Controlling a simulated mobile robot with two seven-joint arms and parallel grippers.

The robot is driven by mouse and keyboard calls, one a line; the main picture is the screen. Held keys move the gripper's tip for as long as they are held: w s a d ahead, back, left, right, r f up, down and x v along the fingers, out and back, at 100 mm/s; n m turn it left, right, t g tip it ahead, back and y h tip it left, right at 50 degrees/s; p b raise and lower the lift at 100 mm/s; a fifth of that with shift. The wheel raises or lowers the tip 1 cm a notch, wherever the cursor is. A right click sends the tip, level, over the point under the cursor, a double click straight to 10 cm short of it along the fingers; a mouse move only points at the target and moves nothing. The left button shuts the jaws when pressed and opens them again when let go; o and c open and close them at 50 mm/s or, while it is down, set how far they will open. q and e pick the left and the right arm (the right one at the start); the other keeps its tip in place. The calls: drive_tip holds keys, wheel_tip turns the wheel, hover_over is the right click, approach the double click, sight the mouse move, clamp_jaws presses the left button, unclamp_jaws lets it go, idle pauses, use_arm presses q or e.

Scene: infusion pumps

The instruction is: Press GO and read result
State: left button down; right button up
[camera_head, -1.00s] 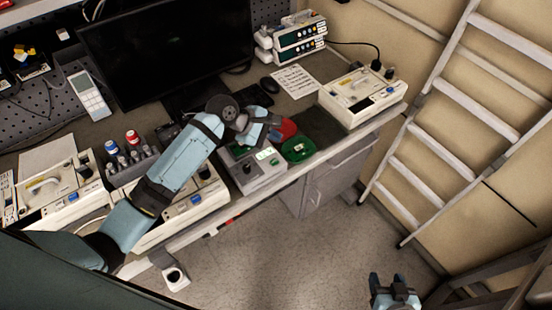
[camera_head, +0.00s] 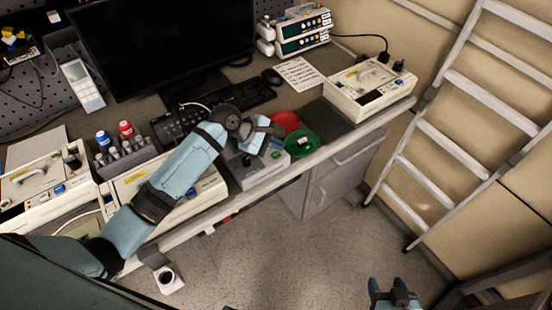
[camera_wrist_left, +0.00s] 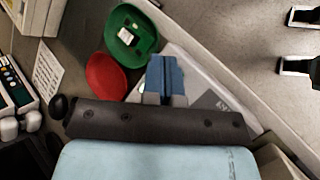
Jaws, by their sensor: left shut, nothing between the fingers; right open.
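A small grey tester box (camera_head: 262,176) sits near the front edge of the bench. My left gripper (camera_head: 270,136) is shut and empty over the tester's upper part. It hides much of the tester's top, so I cannot make out the GO button or read the display. In the left wrist view my blue fingers (camera_wrist_left: 166,78) lie over the tester's pale casing (camera_wrist_left: 208,92); I cannot tell whether they touch it. A green dish (camera_head: 301,144) with a small pale item in it and a red dish (camera_head: 285,122) are beside the tester. My right gripper (camera_head: 393,292) is open over the floor.
A larger pump device (camera_head: 368,92) stands to the right, others to the left, including one (camera_head: 205,195) under my left arm. Stacked pumps (camera_head: 300,32), a printed sheet (camera_head: 299,74) and a keyboard (camera_head: 245,97) are behind. A ladder (camera_head: 470,105) leans at the right.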

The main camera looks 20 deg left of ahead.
use_arm(q)
drive_tip(key=shift+f, duration=0.4)
use_arm(e)
drive_tip(key=shift+r, duration=0.3)
drive_tip(key=shift+d+f, duration=0.15)
drive_tip(key=shift+f, duration=0.2)
drive_tip(key=shift+r, duration=0.25)
drive_tip(key=shift+f, duration=0.2)
idle(0.5)
drive_tip(key=shift+r, duration=0.15)
use_arm(q)
drive_tip(key=shift+f+p, duration=0.3)
drive_tip(key=shift+p, duration=0.15)
drive_tip(key=shift+f, duration=0.15)
use_arm(e)
drive_tip(key=shift+r, duration=0.45)
use_arm(q)
drive_tip(key=shift+f, duration=0.4)
use_arm(e)
drive_tip(key=shift+r, duration=0.1)
use_arm(q)
drive_tip(key=shift+r+p, duration=0.8)
drive_tip(key=shift+p, duration=0.6)
use_arm(e)
drive_tip(key=shift+r, duration=1.4)
